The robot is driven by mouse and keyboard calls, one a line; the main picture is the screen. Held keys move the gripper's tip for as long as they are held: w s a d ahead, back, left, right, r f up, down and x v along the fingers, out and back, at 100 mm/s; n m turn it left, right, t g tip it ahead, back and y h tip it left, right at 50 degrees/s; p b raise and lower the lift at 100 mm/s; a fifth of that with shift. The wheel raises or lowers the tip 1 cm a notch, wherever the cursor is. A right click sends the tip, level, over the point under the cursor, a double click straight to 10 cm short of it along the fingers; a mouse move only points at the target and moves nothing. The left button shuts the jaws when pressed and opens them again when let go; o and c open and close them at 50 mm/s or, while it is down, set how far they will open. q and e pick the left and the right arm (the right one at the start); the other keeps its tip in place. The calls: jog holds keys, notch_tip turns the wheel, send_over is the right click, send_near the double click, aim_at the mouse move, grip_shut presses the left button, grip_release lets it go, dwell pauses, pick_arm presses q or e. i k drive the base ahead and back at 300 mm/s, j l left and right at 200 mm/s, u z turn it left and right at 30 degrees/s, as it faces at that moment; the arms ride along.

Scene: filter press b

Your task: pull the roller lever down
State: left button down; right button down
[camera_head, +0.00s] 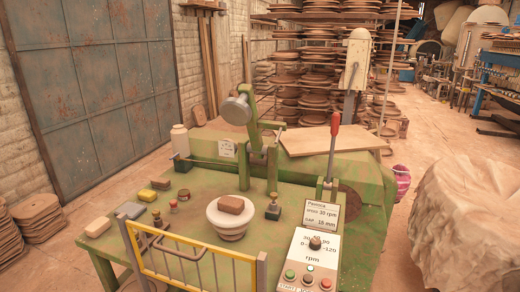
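A lever with a red grip (335,125) and a grey shaft stands nearly upright in a green bracket at the right of the green machine. A green arm (254,125) with a round grey roller head (237,109) is raised and tilted at the middle, above and apart from a white bowl-shaped mould (230,219). A brown clay block (230,205) sits on the mould. I cannot tell from labels which of the two the roller lever is. Neither of my grippers shows in this view.
A yellow barred guard (190,262) stands across the machine's front. A control panel (308,262) with buttons and a knob is at front right. Small blocks and jars, including a white bottle (180,140), stand at left. A covered heap (468,215) is at right.

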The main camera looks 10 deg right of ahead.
aim_at(334, 126)
jog(key=i+l+z, duration=0.15)
jog(key=i+l, duration=0.25)
jog(key=l, duration=0.2)
jog(key=i+l+z, duration=0.15)
jog(key=i+l, duration=0.35)
